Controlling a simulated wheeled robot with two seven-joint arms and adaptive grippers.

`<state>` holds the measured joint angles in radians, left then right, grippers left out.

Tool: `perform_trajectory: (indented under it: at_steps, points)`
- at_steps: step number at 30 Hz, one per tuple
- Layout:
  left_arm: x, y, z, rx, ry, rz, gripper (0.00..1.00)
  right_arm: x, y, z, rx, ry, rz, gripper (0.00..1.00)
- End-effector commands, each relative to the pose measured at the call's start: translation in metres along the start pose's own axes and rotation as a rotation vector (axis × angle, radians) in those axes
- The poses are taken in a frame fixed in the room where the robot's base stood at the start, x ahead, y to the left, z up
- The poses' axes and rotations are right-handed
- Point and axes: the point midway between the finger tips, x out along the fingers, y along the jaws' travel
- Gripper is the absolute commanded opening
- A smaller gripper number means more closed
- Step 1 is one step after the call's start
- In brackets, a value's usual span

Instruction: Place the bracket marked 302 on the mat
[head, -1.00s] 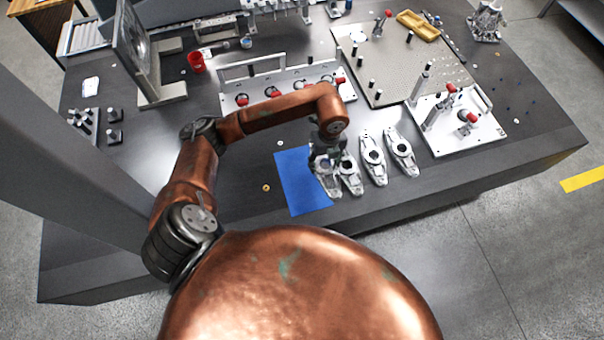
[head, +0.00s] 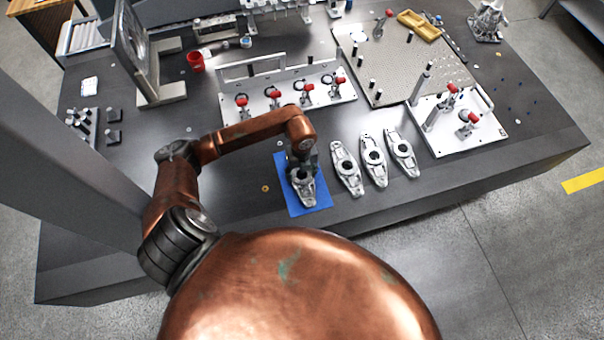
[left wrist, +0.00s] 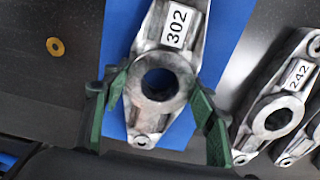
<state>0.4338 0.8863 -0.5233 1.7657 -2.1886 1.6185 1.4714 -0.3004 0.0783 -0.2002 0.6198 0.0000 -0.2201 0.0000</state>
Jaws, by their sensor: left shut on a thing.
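The bracket marked 302 (left wrist: 165,70) is a grey metal casting with a round hole, and its label reads 302 in the left wrist view. In the head view the bracket (head: 304,190) is over the blue mat (head: 322,200), within the mat's outline. My left gripper (head: 303,172) is shut on the bracket around its round boss; its green fingers (left wrist: 160,110) lie on both sides of the boss in the left wrist view. I cannot tell whether the bracket touches the mat (left wrist: 225,30). My right gripper is not in view.
Right of the mat lie three similar brackets, the nearest (head: 346,168) close to the mat; one marked 242 (left wrist: 280,100) shows in the left wrist view. A clamp fixture (head: 235,115) with red knobs stands behind. The table left of the mat is mostly clear.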

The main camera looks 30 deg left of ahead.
Motion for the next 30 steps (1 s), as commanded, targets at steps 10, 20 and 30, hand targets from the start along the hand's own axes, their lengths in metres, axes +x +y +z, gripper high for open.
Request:
perform_trajectory:
  at_steps: [10, 20, 30]
  points:
    - [0.001, -0.001, 0.0, 0.0, -0.001, -0.002, 0.55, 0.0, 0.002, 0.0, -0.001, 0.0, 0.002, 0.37]
    - [0.001, -0.001, 0.0, 0.0, -0.001, -0.002, 0.7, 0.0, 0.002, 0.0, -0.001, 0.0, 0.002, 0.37]
    - [-0.017, -0.002, 0.001, 0.001, -0.003, -0.005, 0.7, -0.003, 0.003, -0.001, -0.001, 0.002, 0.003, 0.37]
